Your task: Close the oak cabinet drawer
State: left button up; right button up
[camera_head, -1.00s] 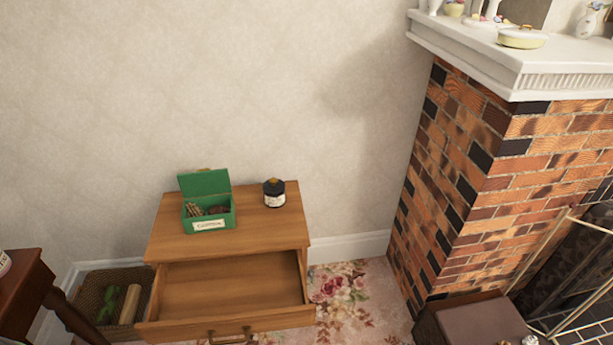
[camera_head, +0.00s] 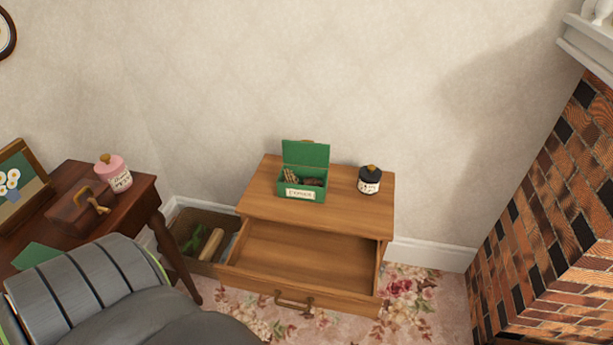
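The oak cabinet (camera_head: 340,212) stands against the wall near the middle of the head view. Its drawer (camera_head: 310,257) is pulled well out and looks empty inside. The drawer's front carries a brass-coloured handle (camera_head: 293,300) and faces the bottom of the picture. Neither of my grippers shows in the head view.
On the cabinet stand an open green box (camera_head: 302,181) and a dark jar (camera_head: 369,180). A basket (camera_head: 207,230) sits left of it. A dark side table (camera_head: 142,192) with a pink jar (camera_head: 113,173) is at left. A brick fireplace (camera_head: 550,230) is at right. Floral carpet (camera_head: 405,300) lies below.

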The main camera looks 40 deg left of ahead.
aim_at(328, 270)
jog(key=u, duration=1.3)
jog(key=j+z, duration=0.3)
jog(key=k+j, duration=0.05)
jog(key=j, duration=0.05)
